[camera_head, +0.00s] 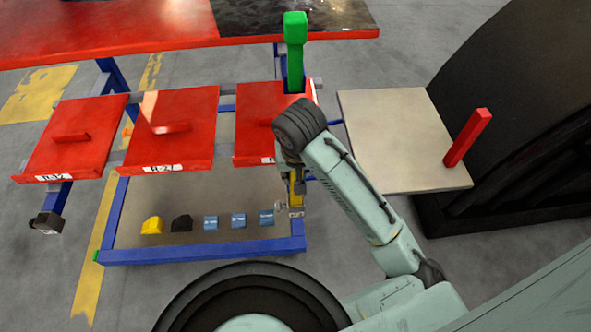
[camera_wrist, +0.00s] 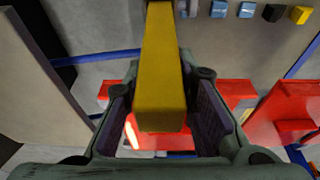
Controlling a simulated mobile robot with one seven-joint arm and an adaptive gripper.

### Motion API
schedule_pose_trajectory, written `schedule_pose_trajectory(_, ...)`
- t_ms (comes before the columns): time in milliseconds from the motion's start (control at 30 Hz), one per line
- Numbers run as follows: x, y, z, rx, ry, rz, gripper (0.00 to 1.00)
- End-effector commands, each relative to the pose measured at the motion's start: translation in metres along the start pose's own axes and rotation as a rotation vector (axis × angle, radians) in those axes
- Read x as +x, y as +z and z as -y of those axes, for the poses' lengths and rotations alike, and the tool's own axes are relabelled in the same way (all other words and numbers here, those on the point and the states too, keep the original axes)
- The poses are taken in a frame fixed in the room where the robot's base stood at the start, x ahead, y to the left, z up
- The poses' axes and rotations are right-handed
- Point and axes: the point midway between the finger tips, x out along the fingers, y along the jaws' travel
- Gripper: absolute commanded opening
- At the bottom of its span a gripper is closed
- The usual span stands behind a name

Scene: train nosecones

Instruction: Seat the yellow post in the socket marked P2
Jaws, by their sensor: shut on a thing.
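The yellow post (camera_head: 296,190) is mostly hidden by my wrist in the head view and looks roughly upright. In the wrist view the yellow post (camera_wrist: 162,75) runs from the top edge down between my two fingers. My gripper (camera_wrist: 162,112) is shut on it; it also shows in the head view (camera_head: 295,174), above the right front corner of the blue frame. A small grey fitting (camera_head: 292,212) with a pale label sits just below the post at that corner. The label is too small to read, and I cannot tell whether the post's lower end is inside the fitting.
A green post (camera_head: 295,50) stands behind my arm. A red post (camera_head: 468,138) stands on a beige board (camera_head: 395,125) to the right. Red panels (camera_head: 175,115) line the rack. Yellow (camera_head: 152,226), black (camera_head: 181,224) and several blue blocks (camera_head: 238,220) lie along the front.

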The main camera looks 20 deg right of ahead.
Motion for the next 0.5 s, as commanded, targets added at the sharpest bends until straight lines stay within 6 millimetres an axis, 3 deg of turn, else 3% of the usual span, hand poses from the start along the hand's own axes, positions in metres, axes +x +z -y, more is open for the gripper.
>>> schedule_pose_trajectory(500,0.013,0.003,0.000,0.000,-0.001,-0.001,0.00)
